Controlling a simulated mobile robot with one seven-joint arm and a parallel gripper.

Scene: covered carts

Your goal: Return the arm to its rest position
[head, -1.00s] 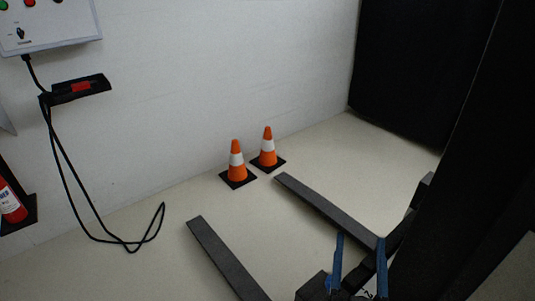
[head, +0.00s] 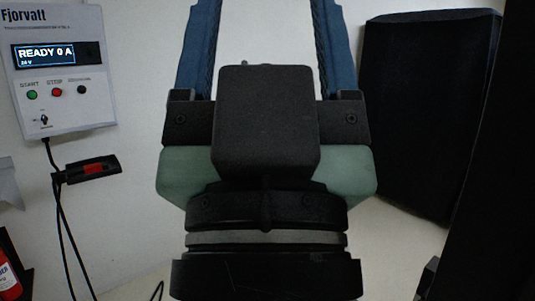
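My gripper (head: 264,22) is close to the camera in the middle of the head view and points up. Its two blue fingers stand wide apart, with bare white wall showing between them. Their tips are cut off by the top edge. No object shows between the visible parts of the fingers. The dark wrist and pale green gripper body hide the middle of the wall and the floor behind.
A Fjorvatt control box (head: 60,70) reading "READY 0 A" hangs on the left wall. Below it are a black and red connector (head: 93,169) and a black cable. A red extinguisher (head: 8,275) is at lower left. A dark covered shape (head: 425,110) stands at right.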

